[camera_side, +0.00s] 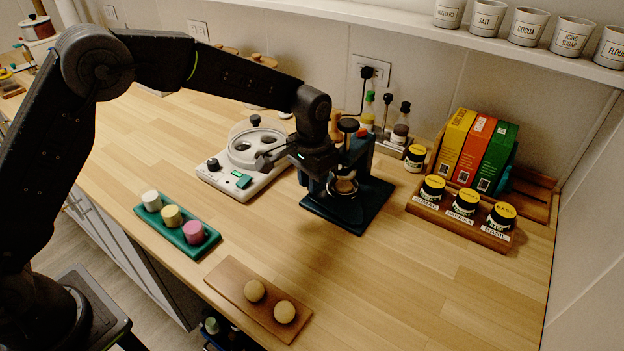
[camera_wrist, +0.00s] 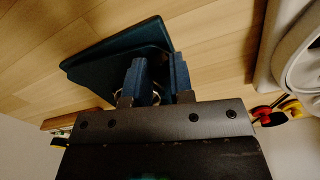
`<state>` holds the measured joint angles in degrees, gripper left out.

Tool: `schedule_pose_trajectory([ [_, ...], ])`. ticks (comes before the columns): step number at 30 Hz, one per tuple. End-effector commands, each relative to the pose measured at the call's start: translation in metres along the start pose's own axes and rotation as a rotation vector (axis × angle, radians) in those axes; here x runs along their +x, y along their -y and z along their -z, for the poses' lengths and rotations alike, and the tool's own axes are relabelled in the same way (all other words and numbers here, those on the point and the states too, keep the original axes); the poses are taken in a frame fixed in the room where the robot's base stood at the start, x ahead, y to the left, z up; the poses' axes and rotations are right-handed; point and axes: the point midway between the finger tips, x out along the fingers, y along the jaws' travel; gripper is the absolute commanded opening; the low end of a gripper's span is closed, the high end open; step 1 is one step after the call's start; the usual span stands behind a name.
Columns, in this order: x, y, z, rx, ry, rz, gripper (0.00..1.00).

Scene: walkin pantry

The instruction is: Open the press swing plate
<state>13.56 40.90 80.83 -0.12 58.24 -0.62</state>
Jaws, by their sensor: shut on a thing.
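The dark teal press (camera_side: 376,199) stands on the wooden counter, with its flat base, an upright column and a round knob on top. A round metal part, which looks like the swing plate (camera_side: 345,187), sits low at the front of the column. My gripper (camera_side: 329,183) is at the press's front left, beside that round part. In the wrist view my gripper's two blue fingers (camera_wrist: 158,72) reach over the press base (camera_wrist: 110,50). They are shut on a part of the swing plate that they mostly hide.
A white appliance (camera_side: 225,178) with round openings stands close on the left. Bottles (camera_side: 400,127) are behind the press, and a spice rack (camera_side: 458,222) with labelled jars is to the right. A green tray (camera_side: 176,236) and a wooden board (camera_side: 240,287) lie in front. The front-right counter is clear.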

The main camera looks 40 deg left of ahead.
Motion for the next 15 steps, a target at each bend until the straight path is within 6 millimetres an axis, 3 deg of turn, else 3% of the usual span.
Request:
schedule_pose_trajectory([
  [15,-0.001,-0.003,-0.013,-0.115,0.0,0.002,0.0],
])
